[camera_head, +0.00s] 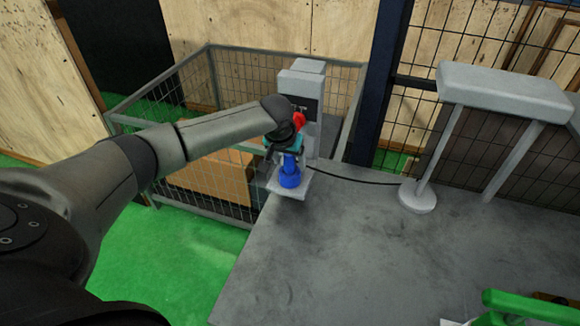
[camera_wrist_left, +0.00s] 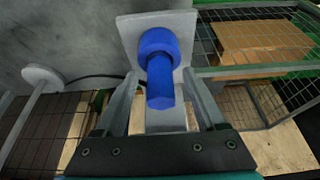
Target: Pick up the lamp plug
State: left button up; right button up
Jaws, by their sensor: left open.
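The lamp plug (camera_head: 290,178) is bright blue and stands upright on a small pale grey plate (camera_head: 283,193) at the table's far left corner. My left gripper (camera_head: 285,152) is just above it in the head view and partly hides it. In the left wrist view the plug (camera_wrist_left: 160,75) shows between the two open fingers, whose tips reach either side of it. I cannot tell whether they touch it. The grey lamp (camera_head: 500,92) stands on the table at the right, and a black cable (camera_head: 365,182) runs from its base toward the plug. My right gripper is not in view.
A grey post (camera_head: 302,92) with a red part (camera_head: 299,120) rises behind the plug. A wire mesh cage (camera_head: 215,100) with a cardboard box (camera_head: 210,180) lies beyond the table edge. The grey table (camera_head: 360,255) is mostly clear; a green object (camera_head: 530,306) is at its near right.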

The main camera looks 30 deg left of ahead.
pick_arm(q)
jog(key=shift+w+f, duration=0.15)
jog(key=shift+f, duration=0.2)
grip_shut()
dwell(0.4)
